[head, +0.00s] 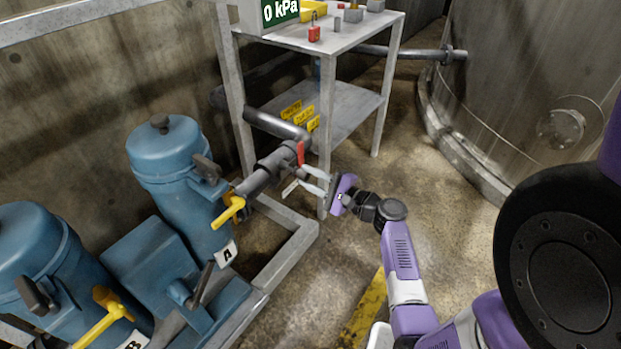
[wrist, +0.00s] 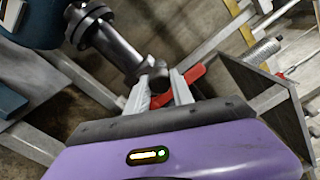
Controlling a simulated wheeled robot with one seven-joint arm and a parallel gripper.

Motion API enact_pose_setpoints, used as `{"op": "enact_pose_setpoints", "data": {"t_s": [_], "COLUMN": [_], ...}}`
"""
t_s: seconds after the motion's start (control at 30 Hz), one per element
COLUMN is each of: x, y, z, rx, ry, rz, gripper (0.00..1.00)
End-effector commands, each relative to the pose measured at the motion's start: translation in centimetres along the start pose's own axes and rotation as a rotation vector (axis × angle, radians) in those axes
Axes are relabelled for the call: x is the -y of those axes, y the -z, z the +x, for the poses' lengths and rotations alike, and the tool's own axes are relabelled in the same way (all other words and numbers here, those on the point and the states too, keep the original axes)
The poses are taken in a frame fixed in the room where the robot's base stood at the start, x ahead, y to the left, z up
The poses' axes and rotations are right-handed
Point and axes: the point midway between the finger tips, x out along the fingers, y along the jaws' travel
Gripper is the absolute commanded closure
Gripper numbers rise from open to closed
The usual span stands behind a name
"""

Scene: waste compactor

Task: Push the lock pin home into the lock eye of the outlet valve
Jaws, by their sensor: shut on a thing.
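The outlet valve (head: 279,160) is a dark grey body on the pipe beside pump A, with a red lever (head: 300,153). In the wrist view the grey valve pipe (wrist: 118,45) comes in from the upper left, and the red lever (wrist: 190,79) passes behind my fingers. My gripper (head: 303,176) is at the right side of the valve, its two pale fingers nearly closed. In the wrist view my gripper (wrist: 161,76) is shut on a small dark grey piece, which I take as the lock pin (wrist: 159,84). Its tip and the lock eye are hidden or too small to make out.
A grey metal table (head: 350,38) stands behind the valve, with a red padlock (head: 314,33) and a 0 kPa display (head: 281,11). Blue pump A (head: 172,160) with a yellow handle (head: 229,210) is left. A large tank (head: 520,95) stands right; floor between is open.

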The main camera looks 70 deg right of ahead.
Motion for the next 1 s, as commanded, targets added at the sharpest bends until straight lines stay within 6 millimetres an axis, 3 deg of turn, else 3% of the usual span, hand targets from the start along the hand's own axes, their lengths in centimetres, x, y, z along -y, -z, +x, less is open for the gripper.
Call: {"op": "enact_pose_setpoints", "data": {"t_s": [1.0], "x": [0.0], "y": [0.0], "z": [1.9], "rx": [0.000], "ry": [0.000], "rz": [-0.001], "gripper": [1.00]}}
